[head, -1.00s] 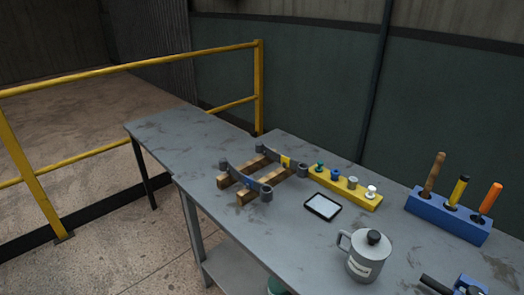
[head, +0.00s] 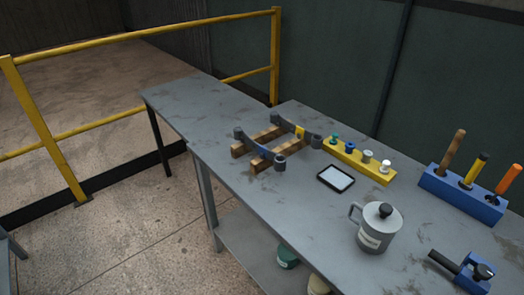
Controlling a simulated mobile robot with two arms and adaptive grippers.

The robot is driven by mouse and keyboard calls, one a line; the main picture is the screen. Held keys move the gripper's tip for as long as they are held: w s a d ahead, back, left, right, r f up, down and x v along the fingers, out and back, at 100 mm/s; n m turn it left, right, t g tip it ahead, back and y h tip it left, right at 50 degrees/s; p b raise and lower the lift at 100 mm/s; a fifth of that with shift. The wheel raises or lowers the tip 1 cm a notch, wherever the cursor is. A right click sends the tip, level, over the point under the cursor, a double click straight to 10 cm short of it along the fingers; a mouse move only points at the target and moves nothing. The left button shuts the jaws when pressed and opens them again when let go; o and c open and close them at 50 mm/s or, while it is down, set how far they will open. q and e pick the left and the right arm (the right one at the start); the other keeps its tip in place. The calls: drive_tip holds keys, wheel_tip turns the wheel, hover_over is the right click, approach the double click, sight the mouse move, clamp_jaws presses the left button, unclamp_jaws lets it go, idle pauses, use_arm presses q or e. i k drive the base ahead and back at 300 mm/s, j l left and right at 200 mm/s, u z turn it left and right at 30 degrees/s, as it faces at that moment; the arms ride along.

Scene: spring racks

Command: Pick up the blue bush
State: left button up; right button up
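The blue bush (head: 350,147) stands in the yellow rack (head: 372,168) on the grey workbench.
Two dark leaf springs (head: 260,149) lie on wooden blocks left of the rack. A black-framed tablet (head: 335,179) lies in front of it. A grey can (head: 378,230), a blue tool holder (head: 450,192) and a clamp-like tool (head: 464,268) stand right. The bench's left part is clear.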

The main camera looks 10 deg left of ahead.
sight(349, 146)
drive_tip(key=z, duration=0.3)
drive_tip(key=i+j+z, duration=0.15)
drive_tip(key=z, duration=0.15)
drive_tip(key=i+j+z, duration=0.1)
drive_tip(key=j+z, duration=0.2)
drive_tip(key=i+j+z, duration=0.1)
drive_tip(key=j+z, duration=0.2)
drive_tip(key=i+j, duration=0.1)
drive_tip(key=j, duration=0.65)
drive_tip(key=i+j+z, duration=0.15)
drive_tip(key=j, duration=0.55)
drive_tip(key=k+l+u, duration=0.1)
drive_tip(key=u, duration=0.25)
drive_tip(key=k+l+u, duration=0.1)
drive_tip(key=u, duration=0.25)
drive_tip(key=k+u, duration=0.35)
drive_tip(key=i, duration=0.1)
